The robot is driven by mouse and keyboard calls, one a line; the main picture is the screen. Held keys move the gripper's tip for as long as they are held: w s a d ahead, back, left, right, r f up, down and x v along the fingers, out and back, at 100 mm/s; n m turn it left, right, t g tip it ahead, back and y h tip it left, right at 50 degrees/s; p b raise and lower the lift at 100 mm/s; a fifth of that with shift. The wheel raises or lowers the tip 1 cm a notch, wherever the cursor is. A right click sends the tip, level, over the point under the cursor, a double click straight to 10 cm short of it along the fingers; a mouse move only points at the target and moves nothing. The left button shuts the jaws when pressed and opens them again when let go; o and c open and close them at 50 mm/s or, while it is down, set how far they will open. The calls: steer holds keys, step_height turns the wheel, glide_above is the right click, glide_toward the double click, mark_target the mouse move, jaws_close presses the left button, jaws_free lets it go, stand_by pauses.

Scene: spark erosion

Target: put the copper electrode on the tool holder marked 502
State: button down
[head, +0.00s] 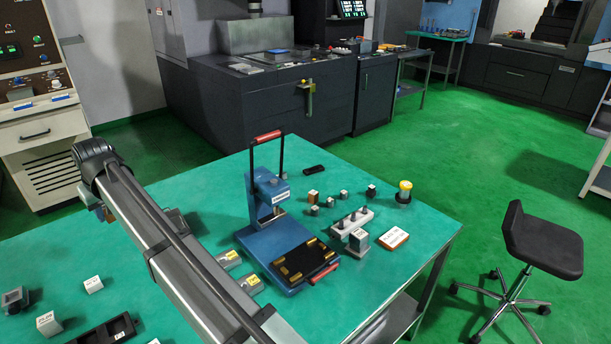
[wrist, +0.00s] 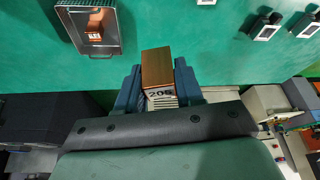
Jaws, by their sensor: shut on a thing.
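In the wrist view my gripper (wrist: 158,82) is shut on a brown, copper-coloured block, the copper electrode (wrist: 157,65), between its blue fingers. A pale striped face below the brown carries dark digits that look like 205 in this view. In the head view my arm crosses the left of the bench, and its gripper end is mostly hidden behind it. Two dark holders with white labels, one (wrist: 265,26) and another (wrist: 309,25), stand at the upper right of the wrist view. Their markings are not legible, so I cannot tell which is 502.
A metal tray (wrist: 73,25) holding a labelled orange-brown block (wrist: 94,33) lies upper left in the wrist view. A blue press-like fixture (head: 262,222) stands mid-bench. White labelled blocks (head: 48,323) and a black tray (head: 84,338) lie front left. Small blocks sit on the right.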

step_height(320, 180, up, 10)
steer(key=shift+f, duration=0.1)
steer(key=shift+w+d+r, duration=0.25)
steer(key=shift+w+d, duration=0.1)
steer(key=shift+w, duration=0.15)
steer(key=w+d+m+t+h, duration=0.1)
steer(key=w+d+m, duration=0.2)
steer(key=w+d, duration=1.45)
steer(key=w+d+m+t+h, duration=0.1)
steer(key=w+d+m, duration=0.2)
steer(key=w+d, duration=1.4)
steer(key=m+h, duration=0.2)
steer(key=m, duration=0.4)
glide_above(406, 183)
steer(key=shift+s+f, duration=0.1)
steer(key=shift+f, duration=10.45)
steer(key=shift+f, duration=0.15)
